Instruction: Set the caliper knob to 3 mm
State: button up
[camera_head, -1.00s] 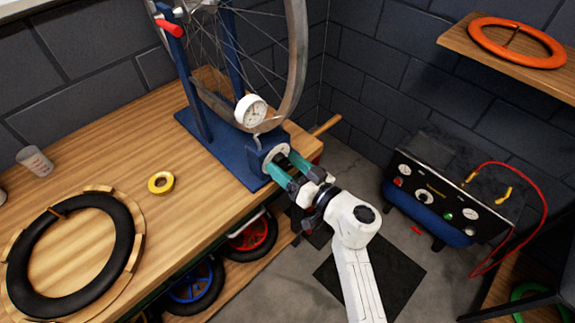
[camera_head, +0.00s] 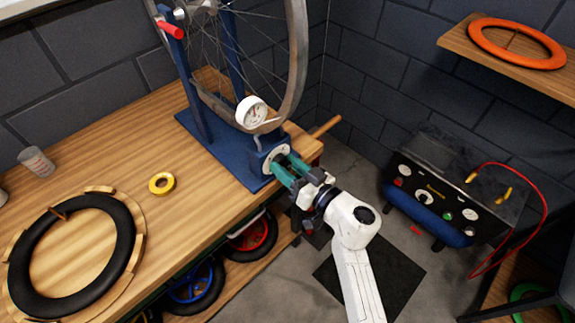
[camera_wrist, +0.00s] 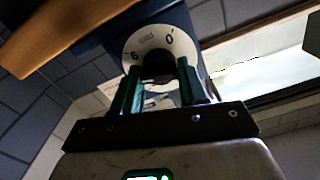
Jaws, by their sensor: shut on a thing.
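The caliper knob (camera_wrist: 158,63) is a dark round shape in the middle of a white ring scale (camera_wrist: 133,42) in the wrist view. The scale shows a 0 at upper right and a 6 at upper left; its lower part is hidden. In the head view the white scale (camera_head: 269,158) faces my gripper on the blue truing stand (camera_head: 196,125). My gripper (camera_head: 284,163) has its two green fingers on either side of the knob, shut on it; it also shows in the wrist view (camera_wrist: 159,78). I cannot read the set value.
A white dial gauge (camera_head: 251,111) and wheel rim (camera_head: 297,60) stand just above my gripper. A yellow tape roll (camera_head: 161,176), black tyre (camera_head: 22,262) and cup (camera_head: 36,161) are on the bench. A compressor (camera_head: 430,200) stands on the floor at right.

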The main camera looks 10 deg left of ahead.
jog(key=n+p, duration=0.1)
jog(key=n, duration=0.2)
jog(key=shift+n, duration=0.4)
jog(key=n, duration=0.3)
jog(key=shift+n+p, duration=0.3)
jog(key=shift+n, duration=0.1)
jog(key=shift+s+f+n+b, duration=0.15)
jog(key=shift+n+b, duration=1.1)
jog(key=shift+n, duration=2.4)
jog(key=shift+w+f+n+b, duration=0.1)
jog(key=shift+n+b, duration=1.2)
jog(key=shift+n, duration=2.4)
jog(key=shift+s+f+n+b, duration=0.15)
jog(key=shift+n+b, duration=1.1)
jog(key=shift+n, duration=2.4)
jog(key=shift+a, duration=0.1)
jog(key=o, duration=1.1)
jog(key=shift+r, duration=0.15)
jog(key=shift+c, duration=0.2)
